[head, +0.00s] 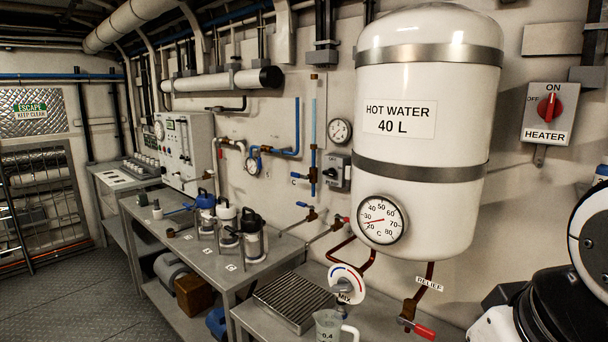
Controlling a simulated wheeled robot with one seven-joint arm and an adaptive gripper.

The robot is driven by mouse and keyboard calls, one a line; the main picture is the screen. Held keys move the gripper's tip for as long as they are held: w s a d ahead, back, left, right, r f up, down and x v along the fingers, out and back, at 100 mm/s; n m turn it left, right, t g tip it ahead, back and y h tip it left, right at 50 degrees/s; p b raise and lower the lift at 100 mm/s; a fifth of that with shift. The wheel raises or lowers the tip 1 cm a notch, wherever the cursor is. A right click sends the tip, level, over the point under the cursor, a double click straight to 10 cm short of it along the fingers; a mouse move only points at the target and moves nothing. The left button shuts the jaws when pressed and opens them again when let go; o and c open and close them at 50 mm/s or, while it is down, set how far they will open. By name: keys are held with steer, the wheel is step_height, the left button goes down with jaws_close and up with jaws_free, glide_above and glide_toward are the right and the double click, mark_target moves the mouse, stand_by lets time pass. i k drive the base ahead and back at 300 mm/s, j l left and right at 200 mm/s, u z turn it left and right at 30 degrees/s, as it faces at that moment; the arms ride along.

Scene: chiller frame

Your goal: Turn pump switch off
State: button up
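No switch with a readable pump label shows in the head view. A grey switch box (337,172) with a dark knob is on the wall left of the hot water tank; its marking and knob position are too small to read. A heater switch (549,112) with a red knob is at the upper right, marked OFF, ON and HEATER; its knob looks upright, towards ON. Black and white links of my arm fill the lower right corner. My gripper is not in view, so its distance from the switches cannot be told.
The white hot water tank (428,150) bulges out from the wall. Below it are a relief valve with a red handle (424,331), a mix dial (346,284), a drain grate (293,300) and a jug (328,326). Benches line the wall; the floor (95,300) at left is clear.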

mark_target(332, 172)
steer(key=i+j+z, duration=0.1)
steer(key=i+j, duration=0.15)
steer(key=j, duration=0.2)
steer(key=i+j+z, duration=0.15)
steer(key=j, duration=0.3)
steer(key=i+j+z, duration=0.1)
steer(key=i+j, duration=0.2)
steer(key=j, duration=0.2)
steer(key=i+j+z, duration=0.15)
steer(key=j, duration=0.35)
steer(key=i+j+z, duration=0.1)
steer(key=j, duration=0.4)
steer(key=i+j+z, duration=0.15)
steer(key=j, duration=0.4)
steer(key=i+j+z, duration=0.1)
steer(key=j, duration=0.45)
steer(key=i+j+z, duration=0.1)
steer(key=j, duration=0.45)
steer(key=i, duration=0.1)
